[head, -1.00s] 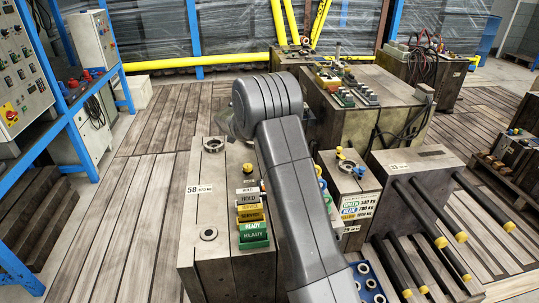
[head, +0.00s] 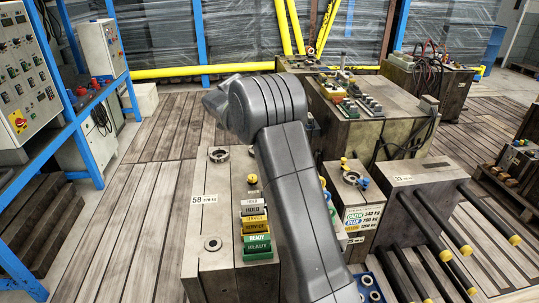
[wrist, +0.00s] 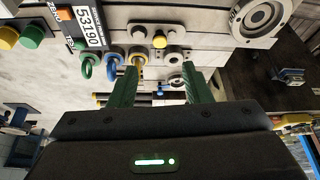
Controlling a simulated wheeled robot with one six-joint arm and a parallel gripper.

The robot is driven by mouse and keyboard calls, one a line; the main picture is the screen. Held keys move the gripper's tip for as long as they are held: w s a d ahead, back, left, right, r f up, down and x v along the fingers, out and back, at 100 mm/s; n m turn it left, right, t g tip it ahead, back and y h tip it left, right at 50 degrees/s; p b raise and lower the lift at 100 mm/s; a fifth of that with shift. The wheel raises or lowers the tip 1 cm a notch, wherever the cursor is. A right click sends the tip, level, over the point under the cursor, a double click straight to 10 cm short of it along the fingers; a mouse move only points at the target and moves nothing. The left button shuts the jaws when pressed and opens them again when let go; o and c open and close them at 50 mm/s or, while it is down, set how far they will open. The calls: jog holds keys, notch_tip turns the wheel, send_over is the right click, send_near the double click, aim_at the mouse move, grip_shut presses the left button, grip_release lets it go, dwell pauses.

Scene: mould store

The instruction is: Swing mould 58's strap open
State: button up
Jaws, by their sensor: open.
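Mould 58 is a worn grey steel block (head: 200,260) in the head view, with a "58" label on its top left. Green, yellow and grey tags (READY, SERVICE, HOLD) lie on its top, beside a yellow knob. My arm covers its right side, and I cannot make out its strap there. In the wrist view my gripper (wrist: 158,84) is open, its two green fingers apart with no object held between them. Beyond the fingers is a pale steel face with coloured rings, a yellow knob (wrist: 160,41) and a number plate (wrist: 88,27). I cannot tell which mould it belongs to.
A mould with projecting black yellow-tipped bars (head: 420,200) stands at right. Another mould with coloured parts (head: 360,125) stands behind. A blue rack with control panels (head: 50,150) is at left. The plank floor (head: 140,200) between rack and mould 58 is open.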

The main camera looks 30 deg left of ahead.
jog(key=shift+v, duration=1.55)
jog(key=b+x, duration=0.1)
jog(key=x, duration=1.2)
jog(key=shift+w+d+f, duration=0.15)
jog(key=shift+f, duration=0.15)
jog(key=shift+r, duration=0.1)
